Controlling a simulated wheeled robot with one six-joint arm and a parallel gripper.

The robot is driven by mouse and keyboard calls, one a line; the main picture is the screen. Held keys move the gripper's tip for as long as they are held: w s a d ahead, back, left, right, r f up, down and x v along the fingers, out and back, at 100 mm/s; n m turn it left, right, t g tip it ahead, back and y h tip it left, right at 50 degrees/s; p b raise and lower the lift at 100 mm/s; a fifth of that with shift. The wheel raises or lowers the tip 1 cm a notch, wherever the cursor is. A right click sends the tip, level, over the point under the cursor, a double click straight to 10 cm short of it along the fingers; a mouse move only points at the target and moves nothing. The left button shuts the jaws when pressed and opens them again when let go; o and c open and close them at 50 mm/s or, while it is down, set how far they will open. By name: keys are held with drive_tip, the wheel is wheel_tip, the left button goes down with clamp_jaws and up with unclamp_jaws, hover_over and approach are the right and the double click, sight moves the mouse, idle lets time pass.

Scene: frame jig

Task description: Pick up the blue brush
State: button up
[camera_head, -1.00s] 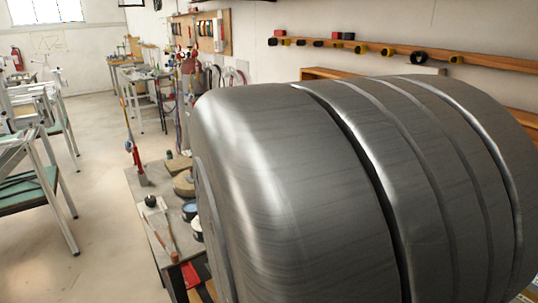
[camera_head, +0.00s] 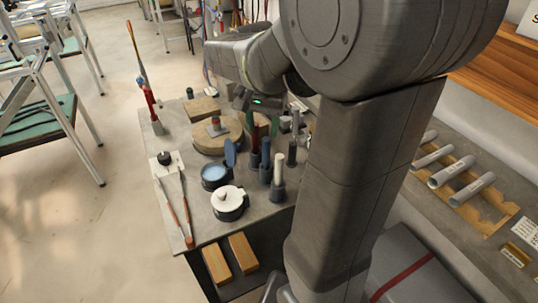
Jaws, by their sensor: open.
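A slim blue upright handle (camera_head: 266,153), which looks like the blue brush, stands in a dark holder on the grey workbench (camera_head: 213,228). Other upright handles stand close around it: a red one (camera_head: 252,132) behind, a pale one (camera_head: 278,167) in front and a dark grey one (camera_head: 292,142) to the right. My gripper (camera_head: 257,104), with a small green light, is over the far part of the bench, behind the handles and apart from the blue one. It is open and empty; its fingertips are hard to make out.
An open tin (camera_head: 214,178) with a raised blue lid and a white-topped pot (camera_head: 228,203) stand left of the handles. A round wooden block (camera_head: 218,136) lies behind. Long thin tools (camera_head: 187,210) lie along the bench's left edge.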

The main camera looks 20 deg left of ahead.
sight(267, 149)
wheel_tip(267, 149, down, 3)
drive_tip(key=shift+w, duration=0.15)
drive_tip(key=f, duration=0.2)
drive_tip(key=d+f, duration=0.1)
drive_tip(key=f, duration=0.1)
drive_tip(key=shift+f, duration=0.1)
drive_tip(key=shift+a+f, duration=0.15)
drive_tip(key=shift+f, duration=0.4)
clamp_jaws()
wheel_tip(267, 149, up, 10)
drive_tip(key=shift+r, duration=0.1)
